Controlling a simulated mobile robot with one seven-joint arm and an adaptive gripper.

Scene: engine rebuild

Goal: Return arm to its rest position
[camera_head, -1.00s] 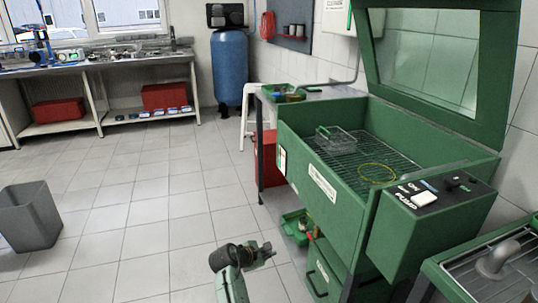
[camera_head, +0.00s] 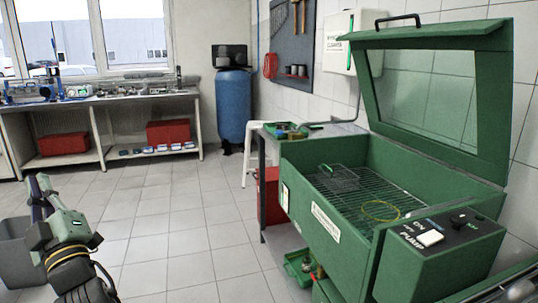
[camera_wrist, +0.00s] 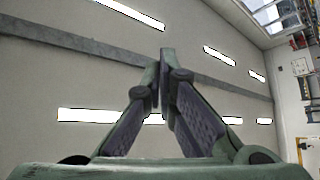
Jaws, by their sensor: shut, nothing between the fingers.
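My gripper (camera_head: 40,184) is at the lower left of the head view, raised above the floor and pointing upward. In the wrist view my gripper (camera_wrist: 162,75) has its two green fingers with dark pads leaning together at the tips. It is shut and holds nothing. The wrist view looks up at the ceiling (camera_wrist: 65,75) with its bright light strips. My forearm runs out of the head view at the bottom left.
A green parts washer (camera_head: 335,242) with its lid up stands at the right, holding a wire basket (camera_head: 338,180). A grey bin (camera_head: 15,262) is partly hidden behind my arm. A workbench (camera_head: 112,98) lines the back wall. The middle floor (camera_head: 195,215) is clear.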

